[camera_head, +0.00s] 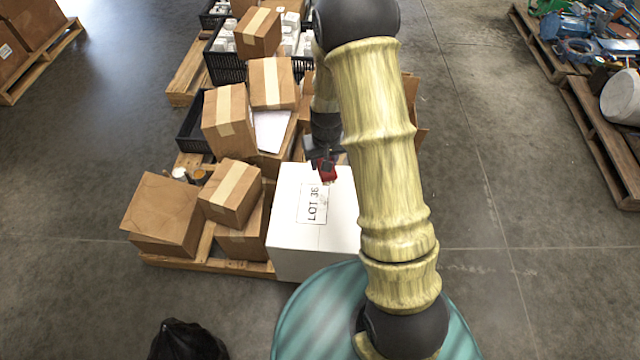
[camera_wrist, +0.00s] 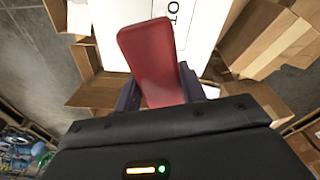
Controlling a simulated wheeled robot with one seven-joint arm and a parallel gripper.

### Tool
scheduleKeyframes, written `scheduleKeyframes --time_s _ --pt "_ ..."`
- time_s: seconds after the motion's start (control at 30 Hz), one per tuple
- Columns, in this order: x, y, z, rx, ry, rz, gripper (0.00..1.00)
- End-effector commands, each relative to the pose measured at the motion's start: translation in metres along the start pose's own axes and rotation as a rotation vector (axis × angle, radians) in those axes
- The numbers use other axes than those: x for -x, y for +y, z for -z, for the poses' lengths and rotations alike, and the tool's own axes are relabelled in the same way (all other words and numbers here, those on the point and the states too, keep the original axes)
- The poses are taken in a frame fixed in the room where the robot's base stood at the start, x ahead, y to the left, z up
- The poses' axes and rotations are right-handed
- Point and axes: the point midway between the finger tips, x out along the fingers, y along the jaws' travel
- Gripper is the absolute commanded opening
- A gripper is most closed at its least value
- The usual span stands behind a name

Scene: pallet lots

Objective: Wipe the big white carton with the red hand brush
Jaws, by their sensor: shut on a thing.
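The big white carton (camera_head: 293,243) stands at the front right of a loaded pallet, with a "LOT 36" label on its top. My gripper (camera_head: 323,160) is over the far part of the carton's top. It is shut on the red hand brush (camera_head: 327,172), which also shows in the wrist view (camera_wrist: 152,62) between the two dark fingers. The brush is at or just above the carton's top; I cannot tell whether it touches. My arm hides the carton's right side. The white top (camera_wrist: 110,45) also shows beyond the brush in the wrist view.
Brown cartons (camera_head: 229,193) stand close on the carton's left and behind it. Black crates (camera_head: 228,68) with white items are farther back. A black bag (camera_head: 188,340) lies on the floor in front. Another pallet (camera_head: 600,125) stands at the right, with clear floor between.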

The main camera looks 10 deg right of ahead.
Motion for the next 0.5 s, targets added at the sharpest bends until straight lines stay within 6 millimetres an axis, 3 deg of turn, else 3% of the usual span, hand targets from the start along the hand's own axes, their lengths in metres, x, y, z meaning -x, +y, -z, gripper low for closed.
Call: scheduleKeyframes --time_s 0.33,0.5 --pt "-0.003 -0.001 -0.001 -0.007 -0.002 0.000 0.12" --pt "-0.032 -0.007 -0.016 -0.100 -0.010 -0.006 0.12"
